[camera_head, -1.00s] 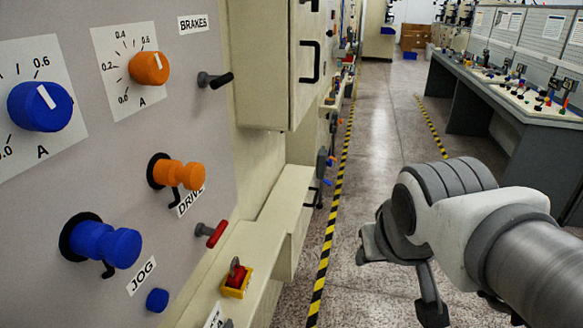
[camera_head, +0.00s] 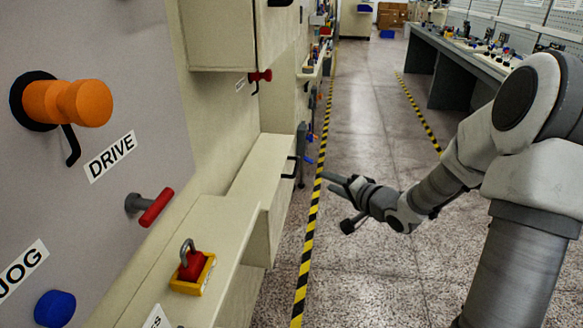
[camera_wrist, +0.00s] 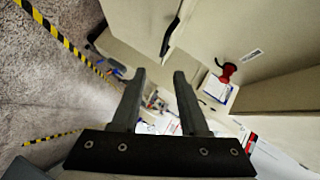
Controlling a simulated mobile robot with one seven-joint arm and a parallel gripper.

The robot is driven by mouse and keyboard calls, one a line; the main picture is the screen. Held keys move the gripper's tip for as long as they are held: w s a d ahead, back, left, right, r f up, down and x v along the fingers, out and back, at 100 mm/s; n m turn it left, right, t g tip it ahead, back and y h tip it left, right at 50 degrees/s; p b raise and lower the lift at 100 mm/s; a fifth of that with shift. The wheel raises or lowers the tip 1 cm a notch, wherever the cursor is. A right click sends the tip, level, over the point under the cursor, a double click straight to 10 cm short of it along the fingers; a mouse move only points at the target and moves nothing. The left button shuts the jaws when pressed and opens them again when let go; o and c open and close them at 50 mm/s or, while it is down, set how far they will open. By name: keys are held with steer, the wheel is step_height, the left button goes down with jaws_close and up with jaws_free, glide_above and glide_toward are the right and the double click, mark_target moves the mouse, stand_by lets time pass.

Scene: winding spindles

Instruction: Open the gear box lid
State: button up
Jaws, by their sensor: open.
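A low cream box (camera_head: 265,205) with a black bar handle (camera_head: 289,166) juts from the machine wall in the head view. It looks like the gear box, but no label on it is readable; its top looks closed. My gripper (camera_head: 335,183) is right of the handle, over the aisle, apart from the box. In the wrist view my gripper's two fingers (camera_wrist: 159,74) are spread with nothing between them. A black handle (camera_wrist: 170,37), likely the same one, shows above the fingertips there.
A red lever (camera_head: 260,76) is on the wall beyond the box. An upper cream cabinet (camera_head: 228,38) overhangs the wall. A red padlock piece on a yellow base (camera_head: 192,268) sits on the near ledge. The aisle floor (camera_head: 365,275) is clear; a desk (camera_head: 455,65) stands at right.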

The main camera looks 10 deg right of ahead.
mark_target(296, 165)
steer(key=shift+w+a+f+m+t+y+b, duration=0.3)
steer(key=shift+w+a+f+b, duration=0.55)
steer(key=shift+w, duration=1.65)
steer(key=shift+w+a+f+m+t+y+b, duration=0.1)
steer(key=shift+w+a+f+m+y+b, duration=0.3)
steer(key=shift+w+a+b, duration=1.45)
steer(key=shift+w+a+f+m+t+y+b, duration=0.15)
steer(key=shift+w+a+f+m, duration=0.5)
steer(key=shift+w, duration=2.5)
steer(key=shift+d+f, duration=0.1)
steer(key=shift+c, duration=0.3)
jaws_close()
